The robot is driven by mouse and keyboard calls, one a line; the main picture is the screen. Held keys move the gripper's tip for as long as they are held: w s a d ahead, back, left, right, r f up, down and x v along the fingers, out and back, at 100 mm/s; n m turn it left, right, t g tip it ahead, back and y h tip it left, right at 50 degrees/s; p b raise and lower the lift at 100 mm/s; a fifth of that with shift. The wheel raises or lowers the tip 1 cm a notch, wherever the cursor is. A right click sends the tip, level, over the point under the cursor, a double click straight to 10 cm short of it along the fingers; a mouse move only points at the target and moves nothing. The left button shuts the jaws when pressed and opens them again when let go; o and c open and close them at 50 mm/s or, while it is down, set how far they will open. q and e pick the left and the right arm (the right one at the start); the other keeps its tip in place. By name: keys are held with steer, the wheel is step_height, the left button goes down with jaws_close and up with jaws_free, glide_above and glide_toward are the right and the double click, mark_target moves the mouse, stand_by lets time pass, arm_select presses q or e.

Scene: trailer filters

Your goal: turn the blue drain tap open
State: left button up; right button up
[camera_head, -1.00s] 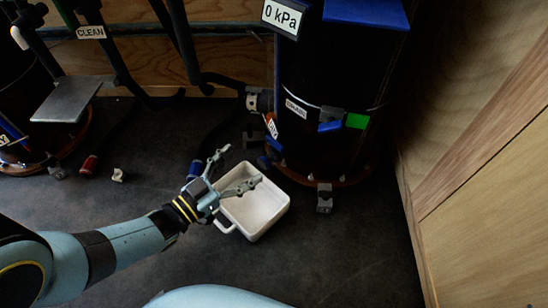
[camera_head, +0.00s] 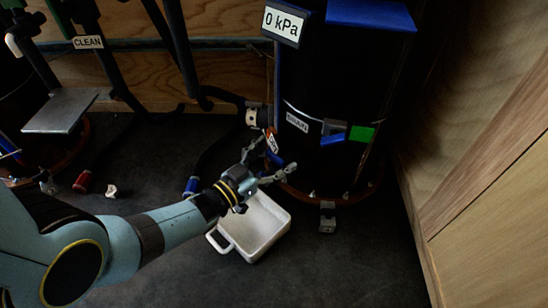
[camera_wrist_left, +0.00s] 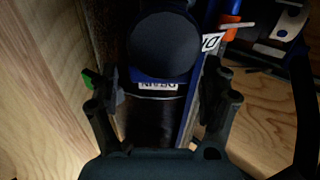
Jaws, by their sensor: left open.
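A blue lever (camera_head: 332,140) on a small grey fitting sits on the front of the dark tank (camera_head: 318,85), right of a white DRAIN label (camera_head: 297,122). A green patch (camera_head: 361,134) is just right of the lever. My left gripper (camera_head: 273,158) is open and empty, left of and below the lever and apart from it, over the white pan's far side. In the left wrist view the open fingers (camera_wrist_left: 162,80) frame the DRAIN label (camera_wrist_left: 157,86), with the green patch (camera_wrist_left: 87,82) beside the left finger. The lever is not clear there. My right gripper is out of view.
A white pan (camera_head: 226,246) with a handle stands on the floor under my left gripper. A hose fitting (camera_head: 256,117) is left of the tank. A wooden wall (camera_head: 490,200) closes the right side. A red cylinder (camera_head: 83,181) lies at left; the front floor is clear.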

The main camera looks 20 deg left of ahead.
arm_select(q)
steer(key=shift+w, duration=0.1)
steer(key=shift+c, duration=0.4)
steer(key=c, duration=1.1)
steer(key=shift+d+n+y, duration=0.1)
steer(key=shift+n+y, duration=0.3)
steer(key=shift+y, duration=0.1)
steer(key=shift+n+t+y, duration=0.6)
steer(key=shift+y, duration=0.3)
steer(key=shift+n+t+y, duration=0.3)
steer(key=shift+n+y, duration=1.7)
steer(key=shift+y, duration=1)
